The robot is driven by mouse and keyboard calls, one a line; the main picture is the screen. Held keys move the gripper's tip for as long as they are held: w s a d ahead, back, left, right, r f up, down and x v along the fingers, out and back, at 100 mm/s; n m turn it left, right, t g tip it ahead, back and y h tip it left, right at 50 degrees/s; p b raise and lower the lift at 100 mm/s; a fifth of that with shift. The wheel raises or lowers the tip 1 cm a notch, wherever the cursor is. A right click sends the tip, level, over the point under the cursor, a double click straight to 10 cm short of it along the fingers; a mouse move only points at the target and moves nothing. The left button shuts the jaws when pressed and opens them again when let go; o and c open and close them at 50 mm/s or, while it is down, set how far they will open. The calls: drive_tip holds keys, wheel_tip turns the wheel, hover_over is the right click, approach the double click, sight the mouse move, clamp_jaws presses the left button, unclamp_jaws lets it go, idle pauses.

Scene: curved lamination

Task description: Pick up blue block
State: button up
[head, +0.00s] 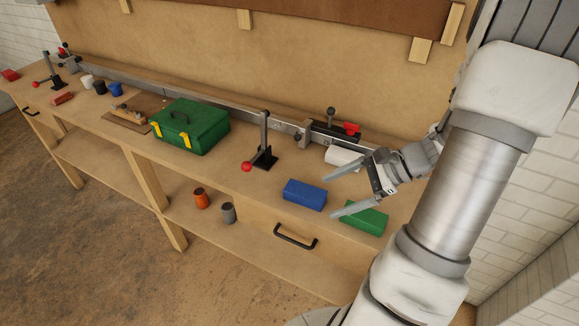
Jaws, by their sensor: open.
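The blue block (305,195) lies on the workbench top near its front edge, right of the middle of the head view. My gripper (328,196) is open and comes in from the right. Its two long grey fingers point left, with one tip near the block's back right side and the other near its front right side. I cannot tell whether either finger touches the block. The gripper appears empty. A green block (363,217) lies right of the blue block, partly covered by the nearer finger.
A lever clamp with a red knob (263,152) stands left of the blue block. A green toolbox (190,126) sits farther left. A white cylinder (343,158) lies behind my gripper by the metal rail (230,110). Orange and grey cups (201,198) stand on the lower shelf.

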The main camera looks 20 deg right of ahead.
drive_tip(key=s+d+m+t, duration=0.1)
drive_tip(key=d+m, duration=0.1)
drive_tip(key=d, duration=0.1)
drive_tip(key=s+d+f+m+t, duration=0.1)
drive_tip(key=d+m+t, duration=0.1)
drive_tip(key=d+m, duration=0.1)
drive_tip(key=s+d+f+m+t, duration=0.1)
drive_tip(key=d+m+t, duration=0.1)
drive_tip(key=d, duration=0.1)
drive_tip(key=shift+d+f+p, duration=0.2)
drive_tip(key=shift+p, duration=0.1)
approach(306, 190)
drive_tip(key=shift+w+a+f, duration=0.2)
drive_tip(key=shift+a+f, duration=0.05)
drive_tip(key=shift+a, duration=0.2)
drive_tip(key=shift+w+a+f, duration=0.25)
drive_tip(key=shift+a, duration=0.2)
drive_tip(key=shift+w+d+x, duration=0.1)
drive_tip(key=shift+x, duration=1.3)
drive_tip(key=shift+w+d+x, duration=0.1)
drive_tip(key=shift+w+x, duration=0.05)
drive_tip(key=shift+x, duration=1.3)
drive_tip(key=shift+s+r, duration=0.1)
clamp_jaws()
